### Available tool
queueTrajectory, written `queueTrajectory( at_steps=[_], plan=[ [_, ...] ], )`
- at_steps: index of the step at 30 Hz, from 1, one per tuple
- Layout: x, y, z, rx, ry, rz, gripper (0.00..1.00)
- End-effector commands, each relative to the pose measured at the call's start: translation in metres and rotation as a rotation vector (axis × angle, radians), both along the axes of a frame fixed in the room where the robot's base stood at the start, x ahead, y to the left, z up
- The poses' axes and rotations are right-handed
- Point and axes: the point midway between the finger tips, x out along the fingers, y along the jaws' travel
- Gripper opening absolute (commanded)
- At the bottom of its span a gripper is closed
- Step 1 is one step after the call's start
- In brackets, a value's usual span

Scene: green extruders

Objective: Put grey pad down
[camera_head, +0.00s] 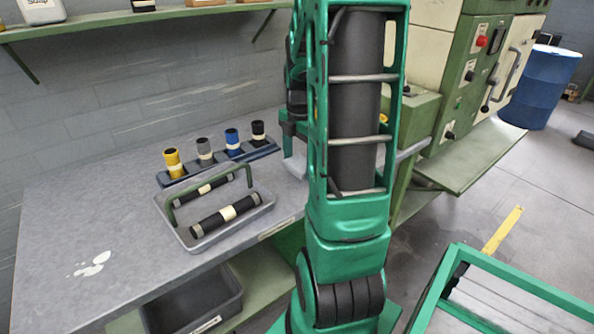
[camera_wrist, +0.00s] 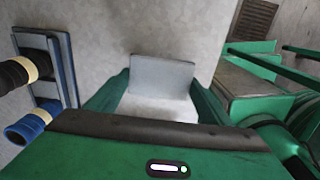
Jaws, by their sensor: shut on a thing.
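The grey pad (camera_wrist: 162,76) is a light grey flat-faced piece in the wrist view, between the two green fingers of my gripper (camera_wrist: 161,88). A paler surface shows just below it. My gripper is shut on the pad. In the head view the pad (camera_head: 294,166) shows as a small pale patch left of my arm, over the right part of the grey workbench (camera_head: 120,225). My arm hides most of my gripper there. I cannot tell whether the pad touches the bench.
A dark rack (camera_head: 222,163) holds yellow, grey, blue and black banded cylinders left of my gripper. A metal tray (camera_head: 235,229) with a green handle and dark rollers stands in front. A green machine (camera_head: 470,85) stands to the right. The bench's left part is clear except for pale spots.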

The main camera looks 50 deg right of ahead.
Motion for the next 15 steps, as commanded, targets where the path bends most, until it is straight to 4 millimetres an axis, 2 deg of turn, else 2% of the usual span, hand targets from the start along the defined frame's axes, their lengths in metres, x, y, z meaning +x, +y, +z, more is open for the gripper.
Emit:
queueTrajectory(
  at_steps=[3,6,15],
  plan=[
    [-0.001,0.001,-0.018,0.004,0.004,-0.002,0.49],
    [-0.001,0.0,-0.027,0.003,0.003,-0.001,0.49],
    [-0.001,0.0,-0.03,0.001,0.002,-0.002,0.49]
  ],
)
